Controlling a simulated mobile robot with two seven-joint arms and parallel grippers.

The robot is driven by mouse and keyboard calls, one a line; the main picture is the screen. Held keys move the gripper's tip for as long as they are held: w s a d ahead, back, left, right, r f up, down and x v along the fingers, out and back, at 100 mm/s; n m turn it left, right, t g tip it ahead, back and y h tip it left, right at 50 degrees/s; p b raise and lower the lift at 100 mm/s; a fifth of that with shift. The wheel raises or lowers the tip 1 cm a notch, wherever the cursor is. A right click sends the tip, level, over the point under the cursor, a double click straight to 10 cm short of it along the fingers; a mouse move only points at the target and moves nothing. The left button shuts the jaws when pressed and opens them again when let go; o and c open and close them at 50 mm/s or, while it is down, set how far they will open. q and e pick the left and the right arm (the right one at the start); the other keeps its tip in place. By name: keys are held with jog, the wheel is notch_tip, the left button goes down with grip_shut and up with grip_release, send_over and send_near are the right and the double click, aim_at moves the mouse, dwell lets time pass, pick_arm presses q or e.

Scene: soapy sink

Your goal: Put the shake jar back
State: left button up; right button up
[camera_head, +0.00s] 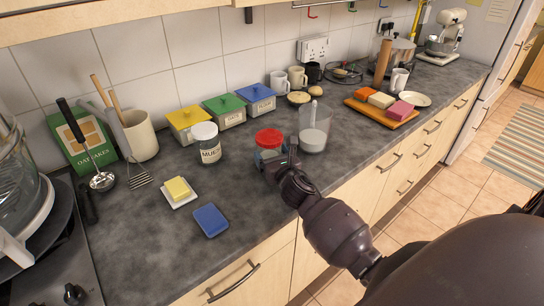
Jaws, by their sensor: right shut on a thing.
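A jar with a red lid (269,138), which I take to be the shake jar, is near the middle of the grey counter. My right gripper (274,163) reaches in from the lower right and is shut on this jar, on its near side. The gripper hides most of the jar's lower body, so I cannot tell whether its base touches the counter. The jar looks about upright. My left gripper is not in view.
A clear jug (314,130) stands close right of the red-lidded jar. A muesli jar (209,150) is to its left, with yellow (187,124), green (225,111) and blue (257,99) canisters behind. A butter dish (179,200) and blue block (211,220) lie front left.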

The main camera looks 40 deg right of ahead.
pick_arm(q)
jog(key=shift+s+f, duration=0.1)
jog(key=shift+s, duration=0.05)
pick_arm(e)
jog(key=shift+r, duration=0.1)
jog(key=o, duration=1)
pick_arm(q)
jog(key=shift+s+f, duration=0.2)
pick_arm(e)
jog(key=shift+o, duration=0.2)
jog(key=s, duration=0.3)
jog(key=s+a, duration=0.1)
jog(key=s, duration=0.3)
jog(key=s+a, duration=0.1)
jog(key=s, duration=0.3)
jog(key=shift+a, duration=0.1)
jog(key=shift+s, duration=0.4)
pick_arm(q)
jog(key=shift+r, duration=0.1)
pick_arm(e)
jog(key=shift+a, duration=0.1)
